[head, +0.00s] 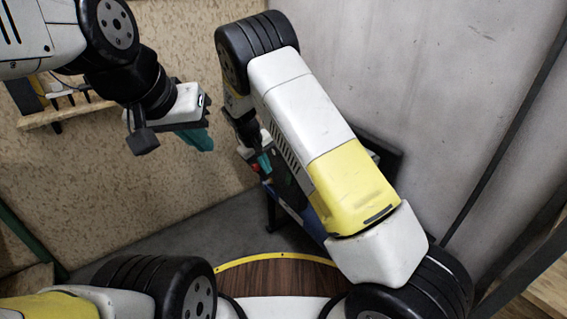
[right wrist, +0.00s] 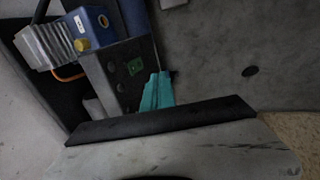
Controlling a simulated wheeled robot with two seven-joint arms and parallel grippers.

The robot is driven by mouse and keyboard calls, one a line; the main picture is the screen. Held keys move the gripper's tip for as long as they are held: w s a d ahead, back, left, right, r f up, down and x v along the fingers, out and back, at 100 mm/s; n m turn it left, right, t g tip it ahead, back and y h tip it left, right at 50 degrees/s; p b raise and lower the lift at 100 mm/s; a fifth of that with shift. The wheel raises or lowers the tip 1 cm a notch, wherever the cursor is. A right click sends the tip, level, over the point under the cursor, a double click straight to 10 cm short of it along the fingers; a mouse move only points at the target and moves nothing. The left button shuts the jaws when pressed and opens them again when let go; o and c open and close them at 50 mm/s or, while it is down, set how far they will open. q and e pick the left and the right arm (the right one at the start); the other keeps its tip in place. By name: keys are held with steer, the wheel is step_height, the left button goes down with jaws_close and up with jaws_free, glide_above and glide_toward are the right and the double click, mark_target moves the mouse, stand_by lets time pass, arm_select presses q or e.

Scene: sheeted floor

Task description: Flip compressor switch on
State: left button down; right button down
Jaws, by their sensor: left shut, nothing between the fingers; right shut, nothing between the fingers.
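The compressor shows in the right wrist view as a grey finned motor (right wrist: 45,46), a blue housing (right wrist: 90,25) with a yellow cap, and a dark panel (right wrist: 118,62). A small green part (right wrist: 135,66), possibly the switch, is on that panel. My right gripper (right wrist: 158,76) is shut and empty, its teal fingertips close to the right of the green part; contact cannot be told. In the head view my right gripper (head: 265,161) is at the compressor, whose blue part (head: 313,224) is mostly hidden behind my right arm. My left gripper (head: 202,139) is shut, empty and raised, away from the compressor.
A wooden shelf (head: 68,113) with dark items is on the tan wall at left. A grey wall (head: 400,60) stands behind my right arm. An orange hose (right wrist: 68,77) runs beside the motor. The grey floor (head: 180,232) left of the compressor is clear.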

mark_target(289, 178)
steer(key=shift+f, duration=0.1)
steer(key=shift+w+d+f, duration=0.7)
steer(key=shift+d+f, duration=0.3)
steer(key=shift+f, duration=0.6)
steer(key=shift+w+d+f, duration=0.7)
steer(key=shift+d+f, duration=0.25)
steer(key=shift+f, duration=0.7)
steer(key=shift+w+d+f, duration=0.7)
steer(key=shift+d+f, duration=0.3)
steer(key=shift+f, duration=0.6)
steer(key=shift+w+d+f, duration=0.15)
steer(key=shift+d, duration=0.1)
